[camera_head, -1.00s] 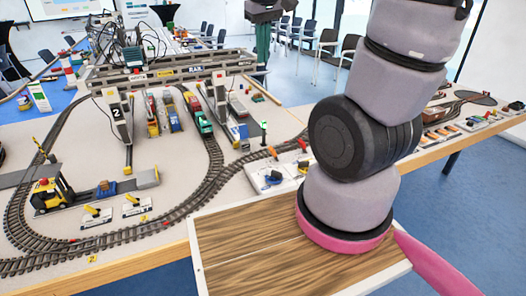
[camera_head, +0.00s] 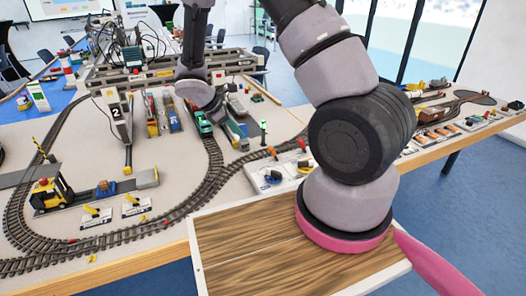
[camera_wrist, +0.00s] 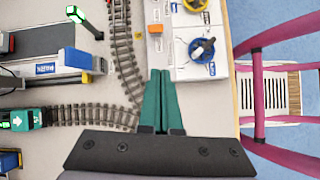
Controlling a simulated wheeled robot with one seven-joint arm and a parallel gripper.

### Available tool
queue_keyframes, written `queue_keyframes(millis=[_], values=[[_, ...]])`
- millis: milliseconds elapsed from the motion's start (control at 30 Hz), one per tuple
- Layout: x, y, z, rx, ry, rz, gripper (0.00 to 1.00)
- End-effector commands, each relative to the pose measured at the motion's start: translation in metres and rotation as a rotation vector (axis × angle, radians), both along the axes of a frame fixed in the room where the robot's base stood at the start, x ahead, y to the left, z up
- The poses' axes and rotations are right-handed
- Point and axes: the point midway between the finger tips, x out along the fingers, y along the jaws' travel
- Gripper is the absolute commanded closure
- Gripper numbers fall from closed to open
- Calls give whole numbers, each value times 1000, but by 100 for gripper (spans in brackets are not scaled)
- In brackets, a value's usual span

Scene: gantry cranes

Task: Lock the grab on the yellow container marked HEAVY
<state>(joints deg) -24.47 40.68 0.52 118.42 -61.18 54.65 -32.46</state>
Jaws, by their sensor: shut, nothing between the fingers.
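My gripper (camera_wrist: 160,100), with green fingers, is shut and empty in the wrist view. It is above the pale layout board, beside a white control panel (camera_wrist: 190,70) with a blue knob (camera_wrist: 202,48) and a yellow knob (camera_wrist: 205,3). In the head view my wrist hangs over the middle of the layout near the green locomotive (camera_head: 203,124); my fingers cannot be made out there. The grey gantry crane (camera_head: 150,75) stands behind, partly covered by my arm. I cannot make out a yellow container marked HEAVY or its grab in either view.
Curved track (camera_head: 215,170) crosses the board. A lit green signal (camera_head: 263,128) stands near the control panel. A second crane marked 2 (camera_head: 118,112) and a yellow forklift (camera_head: 50,190) are at left. The wooden surface (camera_head: 260,245) in front is clear.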

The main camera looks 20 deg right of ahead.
Motion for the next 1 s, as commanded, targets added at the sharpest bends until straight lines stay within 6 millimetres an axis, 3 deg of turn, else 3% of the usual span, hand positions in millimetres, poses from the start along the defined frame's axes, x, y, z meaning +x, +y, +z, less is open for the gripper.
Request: queue_keyframes(millis=[100,233,667,833,1000], values=[[0,4,-26,-36,52,84,100],[0,6,-40,-55,81,134,100],[0,6,-44,-60,88,146,100],[0,-4,-56,-61,89,145,100],[1,-25,-82,-61,91,143,100]])
